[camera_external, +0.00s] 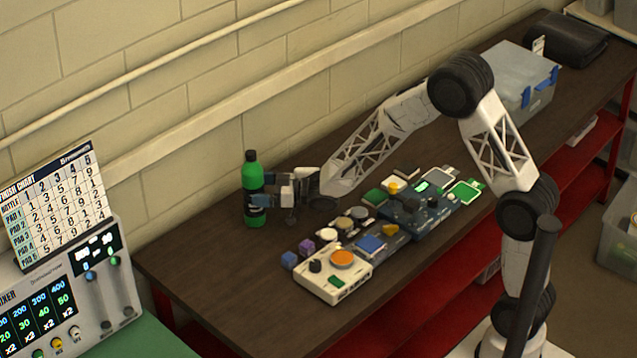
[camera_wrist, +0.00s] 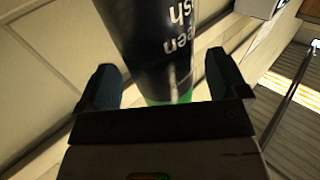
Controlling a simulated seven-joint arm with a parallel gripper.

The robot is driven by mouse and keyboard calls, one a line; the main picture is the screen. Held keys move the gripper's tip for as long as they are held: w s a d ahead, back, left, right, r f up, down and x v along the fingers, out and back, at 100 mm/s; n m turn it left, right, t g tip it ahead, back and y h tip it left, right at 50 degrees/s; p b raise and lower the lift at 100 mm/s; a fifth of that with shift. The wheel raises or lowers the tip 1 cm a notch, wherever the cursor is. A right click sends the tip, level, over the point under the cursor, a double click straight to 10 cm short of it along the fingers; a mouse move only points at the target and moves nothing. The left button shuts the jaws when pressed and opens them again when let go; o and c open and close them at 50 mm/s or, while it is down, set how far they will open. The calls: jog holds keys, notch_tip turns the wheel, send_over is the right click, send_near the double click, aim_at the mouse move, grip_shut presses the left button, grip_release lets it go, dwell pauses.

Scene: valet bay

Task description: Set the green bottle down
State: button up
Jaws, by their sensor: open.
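The green bottle (camera_external: 253,170) has a black label and a dark cap. It stands upright near the back left of the dark brown table (camera_external: 205,240), close to the wall. My gripper (camera_external: 254,193) is level with the bottle's lower half, its fingers on either side of it. In the wrist view the black label of the bottle (camera_wrist: 150,40) lies between the two dark fingertips of my gripper (camera_wrist: 163,85), with gaps beside it. The jaws are open. The bottle's base seems to be on the tabletop; part of the bottle is hidden by the fingers.
A white box with an orange disc (camera_external: 343,258), small blue and purple cubes (camera_external: 306,247) and several pads and devices (camera_external: 420,205) fill the table's middle. A grey bin (camera_external: 525,85) stands at the far right. The table's front left is clear.

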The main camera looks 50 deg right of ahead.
jog(key=v, duration=0.9)
jog(key=shift+s+d, duration=0.15)
jog(key=shift+s, duration=0.05)
dwell(0.4)
jog(key=s+d+r+m+g+h, duration=0.2)
jog(key=s+d+r+m+h, duration=0.1)
jog(key=s+d+r+h, duration=0.3)
jog(key=s+d+r+m+g+h, duration=0.1)
jog(key=s+d+r+m+h, duration=0.3)
jog(key=s+d, duration=0.35)
jog(key=s+d+r+m+g+h, duration=0.1)
jog(key=s+g, duration=0.7)
jog(key=s, duration=2.1)
jog(key=shift+d+r+h, duration=0.35)
jog(key=shift+d+h, duration=0.05)
jog(key=shift+d, duration=0.15)
